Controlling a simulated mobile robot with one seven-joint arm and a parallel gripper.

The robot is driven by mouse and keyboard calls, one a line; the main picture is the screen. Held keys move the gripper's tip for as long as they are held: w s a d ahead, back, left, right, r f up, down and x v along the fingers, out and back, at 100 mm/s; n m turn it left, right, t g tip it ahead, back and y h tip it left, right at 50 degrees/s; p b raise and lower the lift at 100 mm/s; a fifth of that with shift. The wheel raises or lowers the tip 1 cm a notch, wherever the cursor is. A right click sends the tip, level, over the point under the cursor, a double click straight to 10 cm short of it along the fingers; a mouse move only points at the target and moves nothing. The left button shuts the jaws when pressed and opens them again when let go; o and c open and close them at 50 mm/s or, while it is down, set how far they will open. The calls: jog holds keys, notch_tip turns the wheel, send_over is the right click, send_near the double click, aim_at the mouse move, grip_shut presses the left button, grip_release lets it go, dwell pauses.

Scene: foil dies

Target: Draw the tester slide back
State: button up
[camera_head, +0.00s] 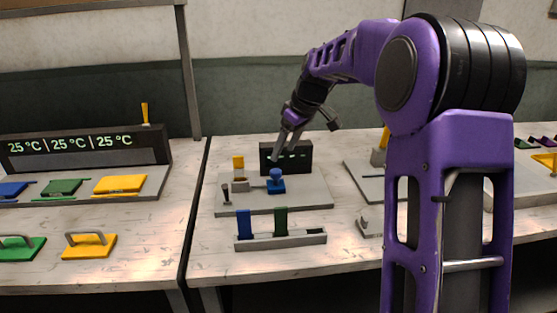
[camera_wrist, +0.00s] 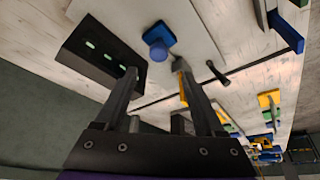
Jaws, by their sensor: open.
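The tester is a grey base plate (camera_head: 310,202) with a dark panel (camera_head: 292,150) showing small green lights at its back. A blue block with a round knob (camera_head: 276,182) stands on the plate in front of the panel; it may be the slide, but I cannot tell for sure. It also shows in the wrist view (camera_wrist: 158,50), beyond my fingertips. My gripper (camera_head: 286,152) is open and empty, fingers pointing down near the panel. In the wrist view, the fingertips (camera_wrist: 156,72) are apart, clear of the blue knob.
A small dark lever (camera_head: 225,190) stands at the plate's left edge. A grey rack (camera_head: 305,238) with a blue and a green plate is in front. Another grey fixture (camera_head: 362,178) is to the right, partly behind my arm. A left bench holds a temperature display (camera_head: 85,145).

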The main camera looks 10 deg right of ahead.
jog(key=p+v, duration=0.1)
jog(key=v, duration=0.8)
jog(key=shift+r, duration=0.2)
